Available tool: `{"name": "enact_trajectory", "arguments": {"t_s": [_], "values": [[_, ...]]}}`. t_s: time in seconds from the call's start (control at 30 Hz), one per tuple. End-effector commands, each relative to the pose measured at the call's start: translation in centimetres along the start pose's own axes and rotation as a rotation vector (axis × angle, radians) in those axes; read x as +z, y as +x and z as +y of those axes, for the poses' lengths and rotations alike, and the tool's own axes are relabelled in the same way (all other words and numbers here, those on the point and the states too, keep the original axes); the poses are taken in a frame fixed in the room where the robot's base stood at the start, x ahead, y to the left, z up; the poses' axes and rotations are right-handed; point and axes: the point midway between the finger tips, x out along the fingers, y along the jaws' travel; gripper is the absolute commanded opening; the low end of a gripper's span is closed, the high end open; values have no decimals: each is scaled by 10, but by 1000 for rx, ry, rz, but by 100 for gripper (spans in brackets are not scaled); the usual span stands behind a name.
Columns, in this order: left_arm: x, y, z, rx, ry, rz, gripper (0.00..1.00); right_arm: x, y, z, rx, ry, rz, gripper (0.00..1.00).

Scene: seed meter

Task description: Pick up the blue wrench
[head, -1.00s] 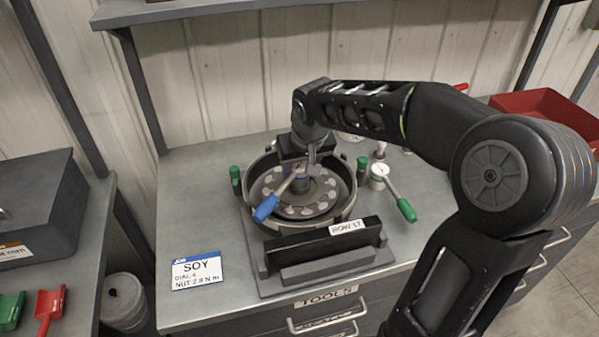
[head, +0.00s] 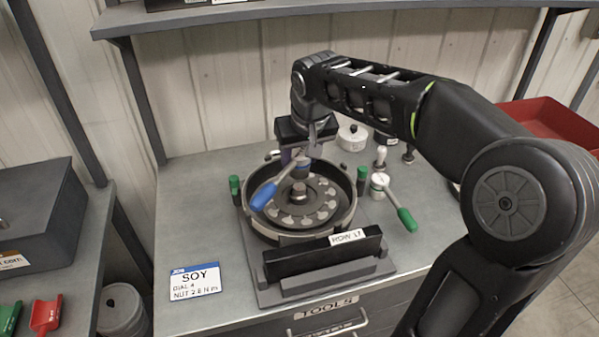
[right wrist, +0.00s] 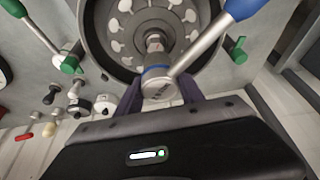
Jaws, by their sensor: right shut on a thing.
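The blue wrench has a blue handle (head: 263,196) and a grey shaft. It is held tilted over the round seed meter (head: 262,232), with its handle pointing down-left in the head view. My right gripper (head: 299,157) is shut on the wrench's head end, above the meter's hub. In the right wrist view the wrench head (right wrist: 160,88) sits between the two dark fingers, and its handle runs to the upper right. The hub nut (head: 298,189) shows below the wrench in the head view. My left gripper is not in view.
A green-handled wrench (head: 405,217) lies right of the meter. Green knobs (head: 362,175) flank the meter. A SOY card (head: 195,281) lies front left. A white lidded pot (head: 352,137) stands behind, and a red tray (head: 550,125) is at the right.

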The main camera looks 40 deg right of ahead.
Motion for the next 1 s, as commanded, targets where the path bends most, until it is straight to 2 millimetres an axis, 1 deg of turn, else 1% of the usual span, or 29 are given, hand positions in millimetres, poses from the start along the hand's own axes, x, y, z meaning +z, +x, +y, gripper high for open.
{"name": "enact_trajectory", "arguments": {"t_s": [0.03,0.1,0.2,0.3,1.0], "values": [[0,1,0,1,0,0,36,-6,-10,0,-1,0,8,0],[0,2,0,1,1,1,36,-10,-20,0,-1,0,7,0],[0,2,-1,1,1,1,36,-14,-32,0,-1,0,7,0],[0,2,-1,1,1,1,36,-16,-37,0,0,0,5,0],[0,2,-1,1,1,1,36,-16,-38,0,0,0,4,0]]}}
